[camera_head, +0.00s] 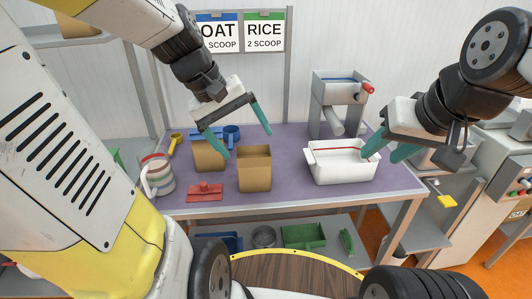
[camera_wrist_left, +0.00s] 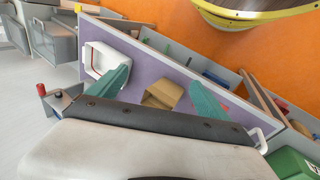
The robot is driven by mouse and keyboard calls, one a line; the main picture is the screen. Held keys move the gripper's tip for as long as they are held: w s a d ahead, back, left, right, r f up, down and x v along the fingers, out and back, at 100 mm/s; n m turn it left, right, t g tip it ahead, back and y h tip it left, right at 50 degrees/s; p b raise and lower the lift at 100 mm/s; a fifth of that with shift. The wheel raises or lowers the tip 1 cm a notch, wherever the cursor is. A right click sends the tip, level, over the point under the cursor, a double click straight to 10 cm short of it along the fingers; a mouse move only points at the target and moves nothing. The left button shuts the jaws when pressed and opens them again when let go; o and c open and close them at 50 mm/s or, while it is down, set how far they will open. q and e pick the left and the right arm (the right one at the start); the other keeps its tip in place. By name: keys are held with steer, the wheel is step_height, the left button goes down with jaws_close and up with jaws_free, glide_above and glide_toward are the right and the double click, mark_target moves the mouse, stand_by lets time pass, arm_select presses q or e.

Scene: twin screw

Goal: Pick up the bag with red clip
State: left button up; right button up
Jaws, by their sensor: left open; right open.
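Two brown bags stand on the purple table. The front one (camera_head: 255,172) is open at the top, and the other (camera_head: 208,157) stands behind it to the left. I see no red clip on either bag. A flat red piece (camera_head: 205,192), possibly the clip, lies at the front table edge. My left gripper (camera_head: 245,143) is open and empty above and behind the front bag. In the left wrist view a brown bag (camera_wrist_left: 162,95) shows between and beyond the fingers (camera_wrist_left: 160,88). My right gripper (camera_head: 380,152) is open at the white tray's right end, apart or touching unclear.
The white tray (camera_head: 342,174) sits right of the bags, with a grey machine (camera_head: 335,95) behind it. A white jug (camera_head: 157,178) stands at the left edge. A yellow scoop (camera_head: 175,143) and a blue cup (camera_head: 232,134) are behind. Green bins (camera_head: 303,237) sit below.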

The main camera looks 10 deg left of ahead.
arm_select(q)
steer(key=w+a+f+n+g+h, duration=0.1)
steer(key=w+a+f+n+h, duration=0.4)
steer(key=w+f+n, duration=0.5)
steer(key=n+t+h, duration=0.2)
steer(key=n, duration=0.2)
glide_toward(254, 166)
steer(key=w+f, duration=0.1)
steer(key=w, duration=0.2)
steer(key=w+d+f, duration=0.1)
steer(key=d+f, duration=0.1)
steer(key=w+d+f+n+h, duration=0.1)
steer(key=d+f, duration=0.1)
steer(key=d, duration=0.1)
steer(key=w+d+f+n, duration=0.1)
steer(key=d+f, duration=0.1)
steer(key=f, duration=0.1)
steer(key=shift+d+f+h, duration=0.1)
steer(key=shift+d+h, duration=0.15)
steer(key=shift+h, duration=0.15)
steer(key=c, duration=1.6)
steer(key=shift+c, duration=0.2)
